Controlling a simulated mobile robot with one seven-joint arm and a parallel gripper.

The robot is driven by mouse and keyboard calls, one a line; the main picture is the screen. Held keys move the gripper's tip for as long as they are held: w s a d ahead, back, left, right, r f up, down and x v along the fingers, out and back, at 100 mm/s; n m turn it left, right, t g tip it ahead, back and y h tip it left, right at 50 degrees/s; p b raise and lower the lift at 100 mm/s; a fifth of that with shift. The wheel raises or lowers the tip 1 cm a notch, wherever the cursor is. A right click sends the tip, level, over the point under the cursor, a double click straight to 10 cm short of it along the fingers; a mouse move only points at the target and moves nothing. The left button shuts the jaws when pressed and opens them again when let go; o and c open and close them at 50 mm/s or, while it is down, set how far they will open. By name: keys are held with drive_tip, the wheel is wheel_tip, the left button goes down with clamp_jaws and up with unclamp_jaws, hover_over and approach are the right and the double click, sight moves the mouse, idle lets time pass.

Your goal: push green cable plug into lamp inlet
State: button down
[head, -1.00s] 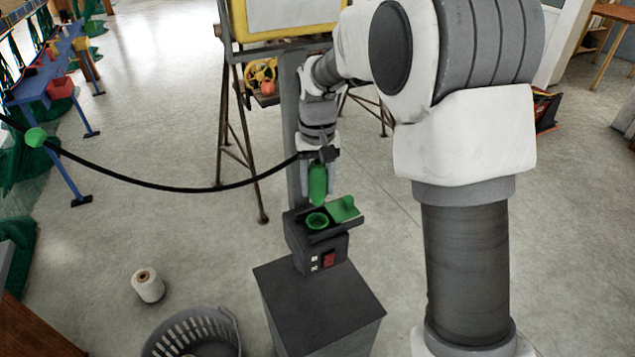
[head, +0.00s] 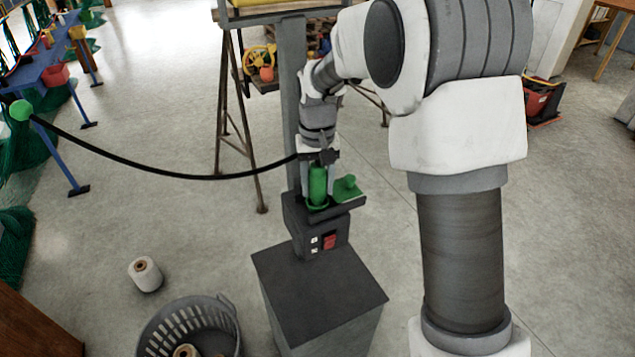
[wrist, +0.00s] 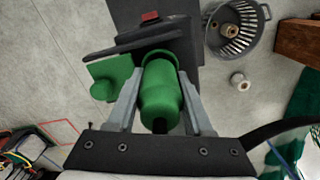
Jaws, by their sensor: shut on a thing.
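The green cable plug (head: 318,184) is upright in my gripper (head: 318,190), its lower end at the green ring of the lamp inlet (head: 316,207). In the wrist view the plug (wrist: 161,92) sits between the two fingers of my gripper (wrist: 158,85), which are shut on it. The inlet's green rim (wrist: 160,56) shows around the plug's far end; how deep the plug sits is hidden. The inlet's green cap (head: 348,188) stands open to the right. A black cable (head: 190,177) runs left from the plug.
The inlet is on a dark box with a red switch (head: 329,242), above a grey pedestal (head: 320,290). A grey basket (head: 190,325) and a white spool (head: 145,274) are on the floor at left. A green ball (head: 20,110) is on the cable.

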drive_tip(key=shift+f+b, duration=0.45)
drive_tip(key=shift+f, duration=0.2)
drive_tip(key=shift+c, duration=1.1)
unclamp_jaws()
drive_tip(key=shift+d, duration=0.2)
drive_tip(key=shift+r, duration=0.1)
wheel_tip(320, 180, up, 17)
drive_tip(key=p, duration=0.1)
drive_tip(key=shift+a+p, duration=0.35)
drive_tip(key=shift+s+r, duration=0.1)
drive_tip(key=shift+r, duration=0.05)
